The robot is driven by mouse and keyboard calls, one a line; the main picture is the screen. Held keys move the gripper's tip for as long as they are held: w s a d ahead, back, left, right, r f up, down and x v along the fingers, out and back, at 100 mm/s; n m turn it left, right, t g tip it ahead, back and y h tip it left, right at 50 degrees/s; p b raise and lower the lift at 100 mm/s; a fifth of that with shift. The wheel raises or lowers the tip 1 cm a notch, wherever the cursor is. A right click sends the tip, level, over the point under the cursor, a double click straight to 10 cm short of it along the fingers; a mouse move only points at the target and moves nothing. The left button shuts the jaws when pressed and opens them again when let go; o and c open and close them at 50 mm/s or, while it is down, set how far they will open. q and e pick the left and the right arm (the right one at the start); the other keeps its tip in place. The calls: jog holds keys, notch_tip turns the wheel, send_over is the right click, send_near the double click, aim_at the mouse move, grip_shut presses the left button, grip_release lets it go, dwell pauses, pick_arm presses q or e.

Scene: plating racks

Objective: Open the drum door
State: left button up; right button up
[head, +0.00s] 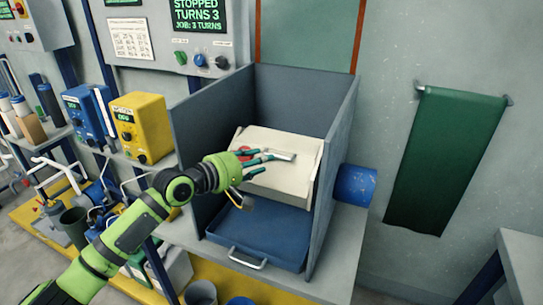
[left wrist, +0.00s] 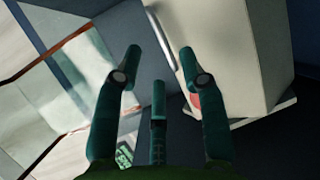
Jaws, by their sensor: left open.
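The drum is a cream box-like body (head: 285,180) inside a grey open-topped housing (head: 218,112). A silver bar (head: 284,156) shows on the drum beside my fingertips. My left gripper (head: 265,160) is over the drum's top face, fingers spread and empty. In the left wrist view the drum (left wrist: 228,48) fills the right side, and the silver bar (left wrist: 162,40) runs along its edge, just beyond the open fingers (left wrist: 160,58). A red spot (left wrist: 195,101) on the drum is partly behind one finger. I cannot tell whether any finger touches the bar. My right gripper is not seen.
A blue tray (head: 262,236) with a front handle sits below the drum. Grey housing walls stand close on both sides. A control panel (head: 197,58) reads stopped. Yellow (head: 143,127) and blue (head: 87,116) units stand left.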

aim_at(277, 155)
pick_arm(q)
jog(key=x, duration=0.5)
grip_shut()
